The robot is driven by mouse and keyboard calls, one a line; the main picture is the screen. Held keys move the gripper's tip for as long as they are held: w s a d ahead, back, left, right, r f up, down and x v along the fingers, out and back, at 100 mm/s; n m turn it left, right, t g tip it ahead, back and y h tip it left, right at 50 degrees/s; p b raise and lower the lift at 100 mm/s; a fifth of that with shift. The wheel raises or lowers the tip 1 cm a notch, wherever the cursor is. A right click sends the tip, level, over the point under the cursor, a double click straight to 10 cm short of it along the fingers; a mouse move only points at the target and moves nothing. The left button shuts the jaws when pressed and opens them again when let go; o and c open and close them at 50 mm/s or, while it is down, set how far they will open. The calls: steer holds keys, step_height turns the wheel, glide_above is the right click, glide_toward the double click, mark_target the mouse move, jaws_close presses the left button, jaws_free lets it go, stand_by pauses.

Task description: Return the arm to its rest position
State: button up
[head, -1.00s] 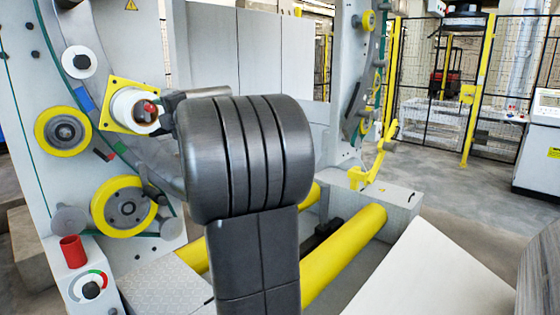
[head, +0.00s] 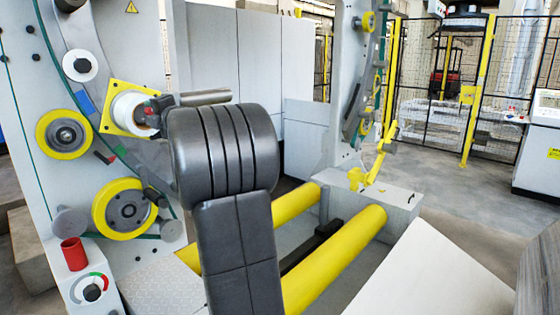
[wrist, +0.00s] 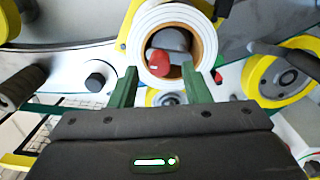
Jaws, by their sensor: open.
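My gripper (wrist: 159,78) shows in the wrist view with two green fingers spread apart and nothing held between them. A white wrap roll (wrist: 143,40) with a brown core sits just beyond the fingertips, and a red-tipped grey spindle (wrist: 160,62) shows inside its core. I cannot tell how large the gap to the roll is. In the head view the white roll (head: 122,108) sits on a yellow square plate (head: 108,92) on the machine's ring. My dark arm fills the middle of that view, and my fingers are hidden there.
Two yellow rollers (head: 340,262) lie beyond my arm. A grey block (head: 385,195) and a fence (head: 440,110) are at the right, with clear floor between.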

steer(key=shift+x, duration=0.9)
steer(key=d+f+m+p, duration=0.1)
steer(key=m+p, duration=0.2)
steer(key=m, duration=0.3)
steer(key=w+f+m+p, duration=0.1)
steer(key=m+p, duration=0.2)
steer(key=m, duration=0.3)
steer(key=w+d+f+m+p, duration=0.1)
steer(key=m+p, duration=0.2)
steer(key=m, duration=0.2)
steer(key=shift+w+d+m, duration=0.2)
steer(key=shift+d+m, duration=0.1)
steer(key=shift+m, duration=0.1)
steer(key=shift+d+f, duration=0.1)
